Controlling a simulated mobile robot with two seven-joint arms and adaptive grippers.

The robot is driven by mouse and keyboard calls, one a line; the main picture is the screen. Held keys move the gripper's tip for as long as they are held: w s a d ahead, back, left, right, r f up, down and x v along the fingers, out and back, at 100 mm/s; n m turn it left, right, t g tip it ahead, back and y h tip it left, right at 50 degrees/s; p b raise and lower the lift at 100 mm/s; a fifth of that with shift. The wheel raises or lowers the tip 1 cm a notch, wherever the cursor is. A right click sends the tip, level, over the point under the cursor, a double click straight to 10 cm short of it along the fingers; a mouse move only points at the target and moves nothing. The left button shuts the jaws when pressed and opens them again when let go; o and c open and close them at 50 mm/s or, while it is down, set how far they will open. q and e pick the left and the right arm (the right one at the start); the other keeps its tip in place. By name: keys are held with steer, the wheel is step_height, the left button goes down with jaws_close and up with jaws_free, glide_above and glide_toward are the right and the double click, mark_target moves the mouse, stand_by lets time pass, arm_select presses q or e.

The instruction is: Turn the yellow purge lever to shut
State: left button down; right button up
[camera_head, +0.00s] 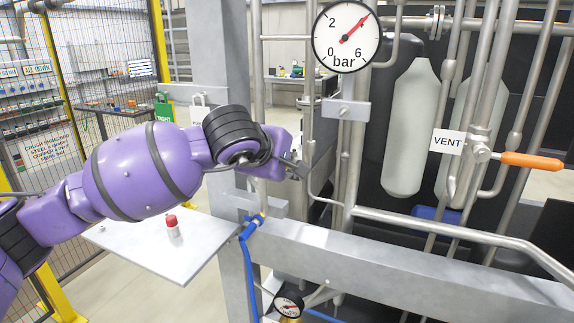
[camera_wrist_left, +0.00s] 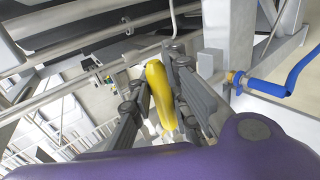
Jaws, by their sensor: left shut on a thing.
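The yellow purge lever (camera_wrist_left: 160,95) shows in the left wrist view, lengthwise between the two dark fingers of my left gripper (camera_wrist_left: 154,78). The gripper is shut on it. In the head view my left arm comes in from the left, and its gripper (camera_head: 292,165) is beside the upright pipes, left of and below the large gauge. There the lever is hidden behind my wrist and fingers. My right gripper is in neither view.
An orange handle (camera_head: 530,161) sticks out beside a VENT label (camera_head: 447,141) at the right. A large bar gauge (camera_head: 346,37) is above my gripper. A grey beam (camera_head: 420,275) crosses below. A blue hose (camera_head: 247,262) hangs under the gripper. A plate (camera_head: 155,245) carries a red button (camera_head: 171,221).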

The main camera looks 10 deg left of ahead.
arm_select(q)
steer(key=c, duration=1.7)
jaws_free()
steer(key=shift+s+a, duration=0.1)
steer(key=shift+o, duration=0.2)
steer(key=v, duration=1.2)
